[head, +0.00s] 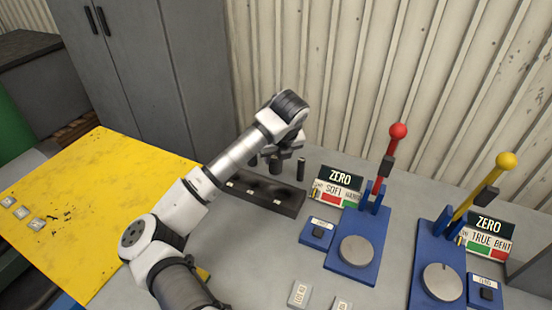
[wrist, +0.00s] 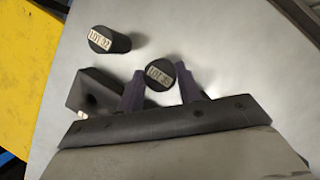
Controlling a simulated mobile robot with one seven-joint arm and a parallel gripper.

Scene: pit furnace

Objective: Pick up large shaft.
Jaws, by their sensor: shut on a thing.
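My gripper (wrist: 160,70) is shut on a dark round shaft (wrist: 159,75) with a pale label on its end, one finger on each side. The label is too small to read surely. Another dark labelled shaft (wrist: 108,40) is apart from the fingers, to the upper left in the wrist view. In the head view my gripper (head: 274,153) is low over the dark rack (head: 284,201) at the back of the bench. A dark shaft (head: 301,168) stands upright at its right. The arm partly hides the held shaft there, and I cannot tell whether it is lifted.
Two blue gauge stands, one with a red-knobbed lever (head: 397,131) and one with a yellow-knobbed lever (head: 505,161), stand to the right. A yellow table (head: 75,215) is at the left. Small labelled blocks (head: 299,294) lie at the front. A corrugated wall closes the back.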

